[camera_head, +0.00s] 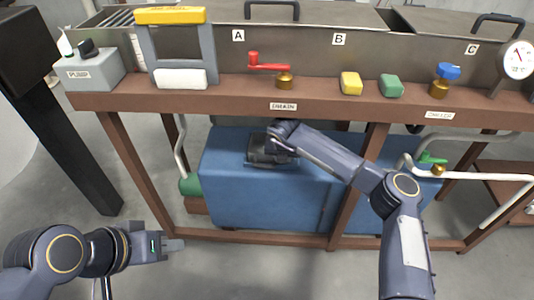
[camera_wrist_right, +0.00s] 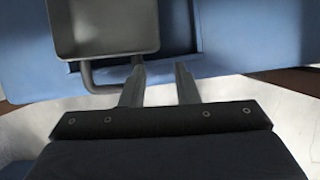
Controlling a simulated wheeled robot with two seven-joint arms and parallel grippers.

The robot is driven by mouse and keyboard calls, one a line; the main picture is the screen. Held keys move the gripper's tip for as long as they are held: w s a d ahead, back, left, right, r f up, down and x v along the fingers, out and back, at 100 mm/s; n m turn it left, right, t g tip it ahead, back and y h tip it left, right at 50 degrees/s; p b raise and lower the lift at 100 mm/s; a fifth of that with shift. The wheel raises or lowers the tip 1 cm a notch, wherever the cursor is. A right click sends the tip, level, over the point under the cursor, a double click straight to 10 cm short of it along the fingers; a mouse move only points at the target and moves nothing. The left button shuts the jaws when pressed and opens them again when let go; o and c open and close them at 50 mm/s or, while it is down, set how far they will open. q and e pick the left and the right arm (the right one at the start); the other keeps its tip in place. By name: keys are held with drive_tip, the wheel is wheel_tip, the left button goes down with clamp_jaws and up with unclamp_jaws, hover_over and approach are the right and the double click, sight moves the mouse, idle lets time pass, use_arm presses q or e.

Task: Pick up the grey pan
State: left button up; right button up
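The grey pan (camera_head: 262,158) sits on top of the blue box (camera_head: 265,198) under the bench, partly hidden by my right arm. In the right wrist view the pan (camera_wrist_right: 104,25) is at the upper left, with a bent grey handle (camera_wrist_right: 100,88) on its near side. My right gripper (camera_wrist_right: 160,75) is open, its two fingers apart. The left finger overlaps the handle's right end; I cannot tell whether they touch. In the head view my right gripper (camera_head: 276,140) is over the pan. My left gripper (camera_head: 176,244) is at the lower left, away from the pan, nothing seen in it.
The brown bench (camera_head: 225,92) runs above the box, with legs in front of it. It carries a red-handled valve (camera_head: 270,67), a yellow block (camera_head: 350,83), a green block (camera_head: 391,86) and a gauge (camera_head: 518,60). Pipes (camera_head: 420,165) stand at right. The floor in front is clear.

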drive_tip(key=w, duration=0.5)
drive_tip(key=shift+w+d+b, duration=0.15)
drive_tip(key=shift+b, duration=0.2)
drive_tip(key=b+x, duration=0.1)
drive_tip(key=x, duration=0.4)
drive_tip(key=shift+b, duration=0.3)
clamp_jaws()
drive_tip(key=shift+w, duration=0.1)
